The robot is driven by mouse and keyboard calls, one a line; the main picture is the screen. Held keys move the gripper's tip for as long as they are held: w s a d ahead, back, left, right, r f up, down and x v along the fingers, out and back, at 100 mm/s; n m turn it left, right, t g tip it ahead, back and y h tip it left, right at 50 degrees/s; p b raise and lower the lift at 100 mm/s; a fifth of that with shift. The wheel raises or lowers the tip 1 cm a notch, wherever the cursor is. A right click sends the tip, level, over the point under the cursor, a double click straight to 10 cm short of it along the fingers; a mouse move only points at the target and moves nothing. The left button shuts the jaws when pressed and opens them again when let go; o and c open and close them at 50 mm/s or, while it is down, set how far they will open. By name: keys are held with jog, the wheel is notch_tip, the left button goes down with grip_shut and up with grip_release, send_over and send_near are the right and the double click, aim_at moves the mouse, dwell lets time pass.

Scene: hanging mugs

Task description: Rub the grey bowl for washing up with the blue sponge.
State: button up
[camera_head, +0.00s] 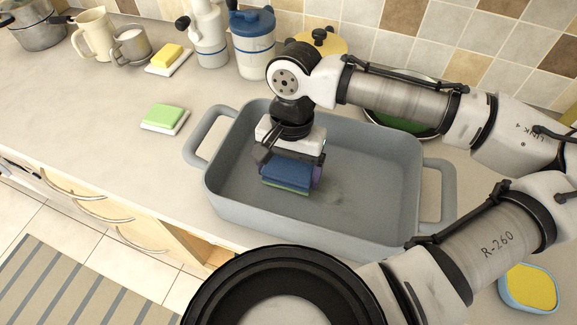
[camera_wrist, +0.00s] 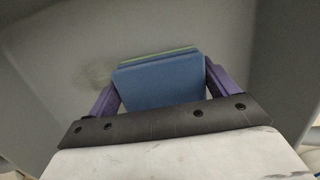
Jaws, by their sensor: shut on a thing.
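The grey bowl for washing up (camera_head: 375,160) is a large rectangular basin with a handle at each end, standing on the counter. The blue sponge (camera_head: 287,174) has a thin green layer on its underside. My gripper (camera_head: 291,172) is shut on the sponge and holds it inside the bowl, left of its middle. In the wrist view the sponge (camera_wrist: 158,82) sits between the two purple fingers of my gripper (camera_wrist: 160,85), above the bowl's floor (camera_wrist: 60,65). A faint dark smudge (camera_head: 335,192) shows on the floor beside the sponge. I cannot tell whether the sponge touches the floor.
A green sponge (camera_head: 163,116) and a yellow sponge (camera_head: 167,55) lie on the counter at left. A jug (camera_head: 94,36), a mug (camera_head: 130,47) and a blue-lidded canister (camera_head: 253,50) stand behind. A yellow-filled blue dish (camera_head: 529,287) is at lower right.

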aim_at(308, 171)
jog(key=shift+f+b, duration=0.35)
jog(key=shift+f, duration=0.25)
jog(key=shift+s+d+r+p, duration=0.1)
jog(key=shift+s+d+p, duration=0.2)
jog(key=shift+d, duration=0.45)
jog(key=shift+s+d+r+p, duration=0.1)
jog(key=shift+s+d+p, duration=0.2)
jog(key=shift+d, duration=0.45)
jog(key=shift+d+f, duration=0.1)
jog(key=shift+d, duration=0.05)
jog(key=shift+d, duration=0.1)
jog(key=shift+s+d+f, duration=0.1)
jog(key=shift+s+d, duration=0.25)
jog(key=shift+d, duration=0.45)
jog(key=shift+s+d+f, duration=0.1)
jog(key=shift+s+d, duration=0.25)
jog(key=shift+d, duration=0.45)
jog(key=shift+p, duration=0.3)
jog(key=shift+s+d+r+p, duration=0.1)
jog(key=shift+s+d+p, duration=0.15)
jog(key=shift+d, duration=0.6)
jog(key=shift+s+d+r+p, duration=0.1)
jog(key=shift+s+d, duration=0.25)
jog(key=shift+d, duration=0.5)
